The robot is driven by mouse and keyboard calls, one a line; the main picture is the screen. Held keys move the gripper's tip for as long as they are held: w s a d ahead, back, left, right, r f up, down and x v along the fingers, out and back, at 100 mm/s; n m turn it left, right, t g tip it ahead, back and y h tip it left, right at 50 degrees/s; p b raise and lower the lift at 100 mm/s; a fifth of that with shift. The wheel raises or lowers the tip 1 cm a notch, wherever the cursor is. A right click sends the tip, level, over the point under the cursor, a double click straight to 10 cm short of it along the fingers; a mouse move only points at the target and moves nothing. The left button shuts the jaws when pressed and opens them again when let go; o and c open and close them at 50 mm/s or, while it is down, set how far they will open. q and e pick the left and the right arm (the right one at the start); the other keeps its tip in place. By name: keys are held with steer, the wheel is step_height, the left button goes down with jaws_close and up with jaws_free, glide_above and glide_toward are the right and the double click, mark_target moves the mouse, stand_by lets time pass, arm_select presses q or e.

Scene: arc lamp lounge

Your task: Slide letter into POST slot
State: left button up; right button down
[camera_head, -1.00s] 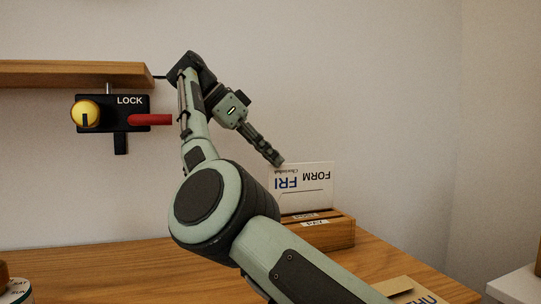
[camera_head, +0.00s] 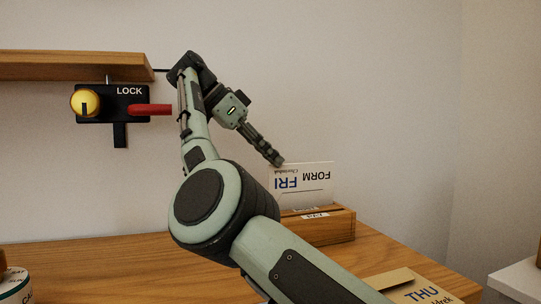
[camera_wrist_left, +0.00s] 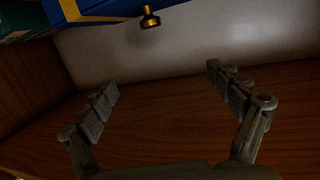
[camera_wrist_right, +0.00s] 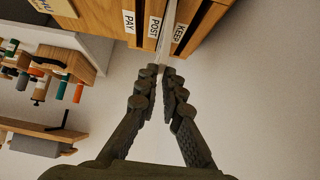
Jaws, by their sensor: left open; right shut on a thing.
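My right gripper (camera_head: 277,160) is shut on a white letter (camera_head: 303,186) marked FORM and FRI, its print upside down. The letter stands upright at the wooden sorter (camera_head: 333,228), its lower edge at the top of the box. In the right wrist view, the letter shows edge-on as a thin strip beyond my right fingertips (camera_wrist_right: 160,69), between the POST label (camera_wrist_right: 154,27) and the KEEP label (camera_wrist_right: 179,33). I cannot tell how deep it sits in a slot. My left gripper (camera_wrist_left: 164,78) is open and empty in the left wrist view; it is outside the head view.
A black LOCK device (camera_head: 120,104) with a yellow knob and red handle hangs below a wooden shelf (camera_head: 70,72). An envelope marked THU (camera_head: 420,291) lies at the table's front. A labelled round object (camera_head: 14,287) stands at lower left. A brass knob (camera_wrist_left: 150,18) shows near my left gripper.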

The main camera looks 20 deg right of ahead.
steer(key=shift+f+b, duration=0.6)
steer(key=shift+f, duration=0.1)
steer(key=c, duration=1.6)
jaws_free()
steer(key=shift+r, duration=0.1)
